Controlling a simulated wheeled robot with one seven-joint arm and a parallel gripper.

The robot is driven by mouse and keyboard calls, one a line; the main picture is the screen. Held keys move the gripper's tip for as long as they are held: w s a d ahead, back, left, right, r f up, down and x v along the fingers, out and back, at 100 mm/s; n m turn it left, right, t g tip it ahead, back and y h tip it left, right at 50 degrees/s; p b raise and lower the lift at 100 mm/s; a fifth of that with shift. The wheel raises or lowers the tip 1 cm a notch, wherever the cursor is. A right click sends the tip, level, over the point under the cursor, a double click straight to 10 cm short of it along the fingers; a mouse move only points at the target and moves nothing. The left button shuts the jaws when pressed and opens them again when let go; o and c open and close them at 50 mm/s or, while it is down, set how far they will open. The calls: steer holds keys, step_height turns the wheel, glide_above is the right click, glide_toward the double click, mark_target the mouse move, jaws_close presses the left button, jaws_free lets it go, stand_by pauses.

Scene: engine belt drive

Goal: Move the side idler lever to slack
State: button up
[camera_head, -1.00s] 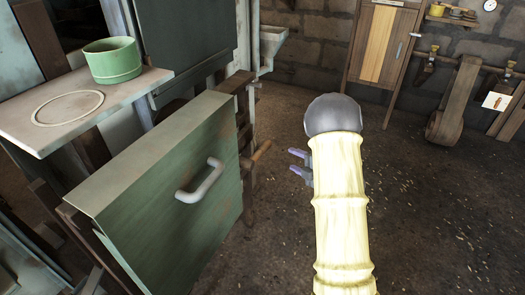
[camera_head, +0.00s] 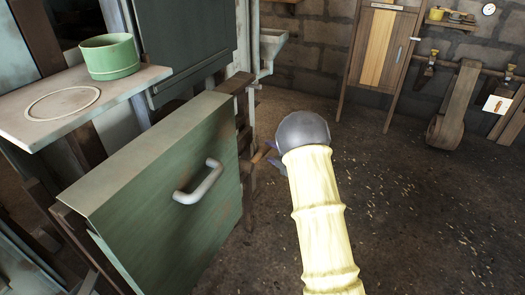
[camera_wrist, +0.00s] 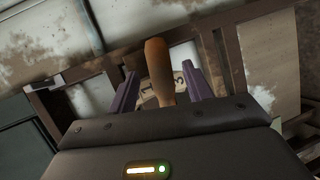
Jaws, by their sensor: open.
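The side idler lever shows as an orange-brown wooden handle (camera_wrist: 158,72), standing between my two purple fingers in the wrist view. In the head view its handle (camera_head: 261,153) sticks out from the machine's side, just right of the green panel. My gripper (camera_wrist: 159,84) is open, with one finger on each side of the handle and a gap to each. In the head view my gripper (camera_head: 273,156) is mostly hidden behind my dark wrist. The handle's base and pivot are hard to make out. A pale plate with dark markings (camera_wrist: 182,66) shows behind the handle.
A green panel with a grey pull handle (camera_head: 199,181) stands left of my arm. A green pot (camera_head: 110,57) sits on a shelf (camera_head: 45,128) at upper left. A wooden cabinet (camera_head: 379,45) stands at the back wall. The floor (camera_head: 430,210) at right is clear.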

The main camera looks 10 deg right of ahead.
mark_target(263, 148)
steer(key=b+x, duration=0.1)
steer(key=x, duration=0.4)
steer(key=shift+w+a+f, duration=0.1)
steer(key=shift+w+a, duration=0.05)
steer(key=shift+w, duration=0.15)
jaws_close()
